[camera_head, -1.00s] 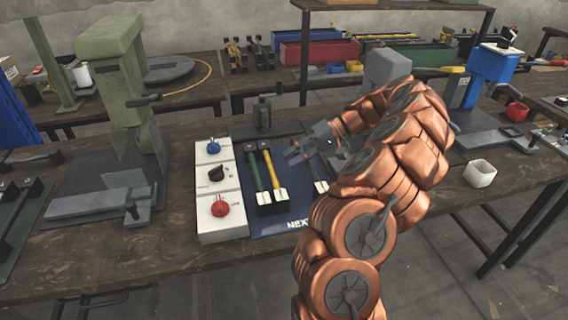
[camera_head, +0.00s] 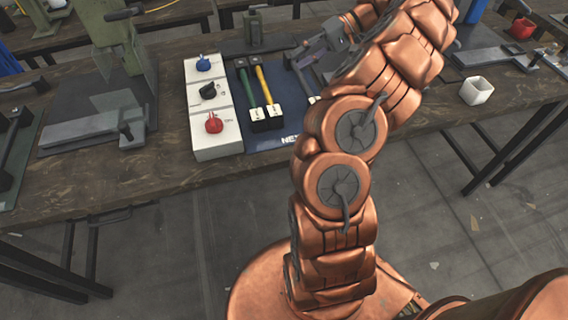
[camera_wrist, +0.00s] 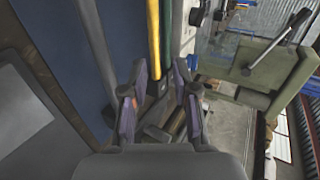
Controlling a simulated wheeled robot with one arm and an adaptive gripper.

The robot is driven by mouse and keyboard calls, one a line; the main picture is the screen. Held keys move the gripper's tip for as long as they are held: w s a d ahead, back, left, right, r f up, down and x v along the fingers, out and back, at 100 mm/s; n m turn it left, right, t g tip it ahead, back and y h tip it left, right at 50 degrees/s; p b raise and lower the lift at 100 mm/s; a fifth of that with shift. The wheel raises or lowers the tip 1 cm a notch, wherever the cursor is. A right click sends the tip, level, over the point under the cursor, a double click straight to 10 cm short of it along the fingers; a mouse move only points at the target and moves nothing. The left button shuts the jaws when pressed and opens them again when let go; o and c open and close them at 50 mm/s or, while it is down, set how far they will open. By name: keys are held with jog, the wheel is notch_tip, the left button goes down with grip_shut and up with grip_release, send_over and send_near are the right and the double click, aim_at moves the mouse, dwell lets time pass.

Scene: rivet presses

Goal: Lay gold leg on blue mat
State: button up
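The gold leg (camera_head: 265,85) is a yellow rod with a dark far end and a white-faced black block at its near end. It lies on the blue mat (camera_head: 268,143), beside a green leg (camera_head: 251,85). My gripper (camera_head: 303,54) is just right of the gold leg's far end, partly hidden by my arm. In the wrist view, its fingers (camera_wrist: 160,83) are apart, with the gold leg (camera_wrist: 153,35) and its dark end showing between them. Contact cannot be told. The blue mat (camera_wrist: 55,30) fills the upper left there.
A white panel (camera_head: 218,143) with blue, black and red knobs stands left of the mat. A grey-green press (camera_head: 120,45) is further left. Another dark leg (camera_head: 299,78) lies near my arm.

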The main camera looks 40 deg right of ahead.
jog(key=a+r+n+g+h, duration=0.1)
jog(key=a+r+n+g, duration=0.3)
jog(key=a, duration=1.3)
jog(key=s+a+g+h, duration=0.25)
jog(key=s+a, duration=0.35)
jog(key=a, duration=0.5)
jog(key=s+f+h, duration=0.3)
jog(key=s+h, duration=0.1)
jog(key=s, duration=0.6)
jog(key=s+a+f+h, duration=0.1)
jog(key=s+f+h, duration=0.2)
jog(key=s, duration=0.8)
jog(key=shift+s+a+f+h, duration=0.2)
jog(key=shift+f+h, duration=0.15)
jog(key=shift+f, duration=0.45)
notch_tip(320, 180, up, 12)
jog(key=p, duration=1.2)
jog(key=shift+w+r, duration=0.25)
jog(key=shift+w, duration=0.05)
